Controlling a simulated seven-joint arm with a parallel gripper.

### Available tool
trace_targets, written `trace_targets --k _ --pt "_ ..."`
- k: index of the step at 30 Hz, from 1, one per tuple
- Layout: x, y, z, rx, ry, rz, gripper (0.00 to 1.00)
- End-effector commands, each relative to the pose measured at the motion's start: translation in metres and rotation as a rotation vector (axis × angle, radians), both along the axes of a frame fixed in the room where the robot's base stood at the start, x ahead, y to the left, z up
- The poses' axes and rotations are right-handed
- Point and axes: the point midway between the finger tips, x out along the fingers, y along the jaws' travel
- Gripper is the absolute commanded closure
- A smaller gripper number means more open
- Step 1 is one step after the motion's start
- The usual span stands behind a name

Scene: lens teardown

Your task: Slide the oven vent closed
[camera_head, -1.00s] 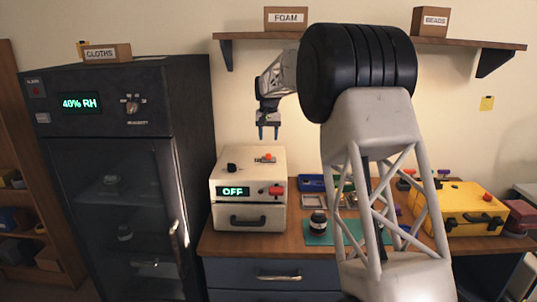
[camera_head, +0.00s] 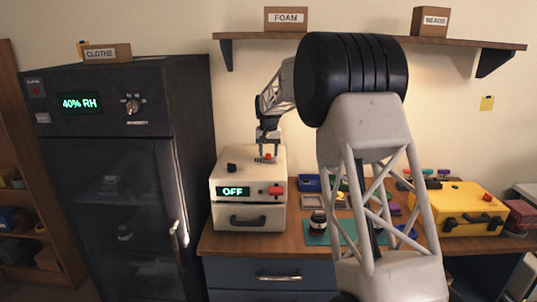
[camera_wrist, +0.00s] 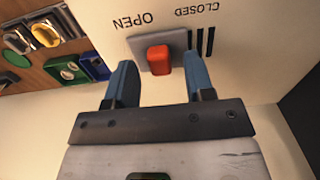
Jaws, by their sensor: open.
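The oven (camera_head: 248,190) is a cream box on the bench, with a green "OFF" display on its front. Its vent slider is a red knob (camera_wrist: 158,60) on a grey plate on the oven's top, and it also shows in the head view (camera_head: 268,156). In the wrist view, the words OPEN and CLOSED appear upside down beside the plate, with black slots under CLOSED. The knob sits nearer OPEN. My gripper (camera_wrist: 158,78) is open, its two blue fingers on either side of the knob and apart from it. Depth between fingertips and knob is hard to tell.
A dark cabinet (camera_head: 105,150) reading 40% RH stands left of the oven. The bench to the right holds a green mat (camera_head: 315,238), trays and a yellow case (camera_head: 460,210). A shelf (camera_head: 450,42) runs above. A black knob (camera_head: 231,167) is also on the oven top.

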Motion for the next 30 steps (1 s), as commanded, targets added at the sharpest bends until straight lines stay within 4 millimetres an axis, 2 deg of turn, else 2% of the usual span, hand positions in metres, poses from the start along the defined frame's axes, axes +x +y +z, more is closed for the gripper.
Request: trace_targets --k 5,14,23,30 --pt "-0.0003 -0.0001 -0.0083 0.000 0.001 0.000 0.51" --pt "-0.0003 0.0000 -0.0091 0.000 0.001 0.000 0.53" --pt "-0.0002 -0.0001 -0.0090 0.000 0.001 0.000 0.99" --pt "-0.0002 0.0020 -0.0090 0.000 0.001 0.000 1.00"
